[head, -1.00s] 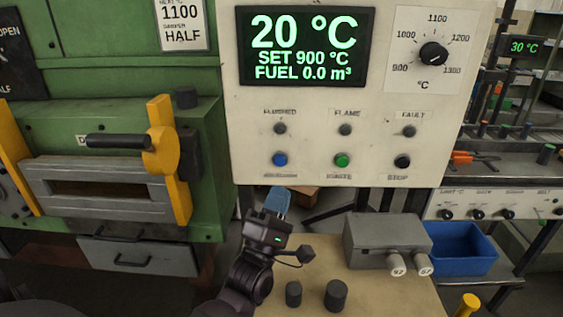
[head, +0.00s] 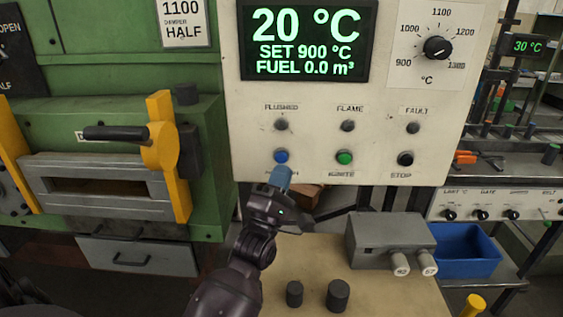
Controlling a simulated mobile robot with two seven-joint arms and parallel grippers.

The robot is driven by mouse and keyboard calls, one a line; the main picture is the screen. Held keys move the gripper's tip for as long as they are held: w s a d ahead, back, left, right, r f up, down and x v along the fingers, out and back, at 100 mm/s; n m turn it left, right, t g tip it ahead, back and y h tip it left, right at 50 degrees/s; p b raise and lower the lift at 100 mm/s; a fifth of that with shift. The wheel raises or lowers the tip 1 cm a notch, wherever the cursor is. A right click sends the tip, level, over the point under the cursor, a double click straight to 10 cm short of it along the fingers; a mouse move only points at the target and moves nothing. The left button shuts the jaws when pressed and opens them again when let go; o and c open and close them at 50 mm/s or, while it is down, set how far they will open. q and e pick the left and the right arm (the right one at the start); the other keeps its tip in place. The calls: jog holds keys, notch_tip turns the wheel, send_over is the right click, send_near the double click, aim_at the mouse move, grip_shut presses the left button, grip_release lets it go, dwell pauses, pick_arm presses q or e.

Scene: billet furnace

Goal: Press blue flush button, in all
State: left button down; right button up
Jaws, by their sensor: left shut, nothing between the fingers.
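The blue flush button (head: 281,156) is on the lower left of the white control panel (head: 245,110), under the dark FLUSHED lamp (head: 281,124). My left gripper (head: 281,174) is shut and empty, with its blue fingertips just below the blue button in the picture. The fingers cover part of the label under it. I cannot tell whether the tips touch the panel. My right gripper is not in view.
The green IGNITE button (head: 345,157) and black STOP button (head: 405,158) sit to the right. The display (head: 306,42) reads 20 °C, SET 900 °C, FUEL 0.0 m³. A grey box (head: 383,240) and blue bin (head: 464,252) stand below. The green furnace (head: 120,120) is at left.

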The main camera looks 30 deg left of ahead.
pick_arm(q)
jog(key=shift+w+a, duration=0.55)
jog(key=shift+w, duration=0.25)
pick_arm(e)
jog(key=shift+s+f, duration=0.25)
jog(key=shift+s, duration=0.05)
pick_arm(q)
jog(key=shift+r, duration=0.1)
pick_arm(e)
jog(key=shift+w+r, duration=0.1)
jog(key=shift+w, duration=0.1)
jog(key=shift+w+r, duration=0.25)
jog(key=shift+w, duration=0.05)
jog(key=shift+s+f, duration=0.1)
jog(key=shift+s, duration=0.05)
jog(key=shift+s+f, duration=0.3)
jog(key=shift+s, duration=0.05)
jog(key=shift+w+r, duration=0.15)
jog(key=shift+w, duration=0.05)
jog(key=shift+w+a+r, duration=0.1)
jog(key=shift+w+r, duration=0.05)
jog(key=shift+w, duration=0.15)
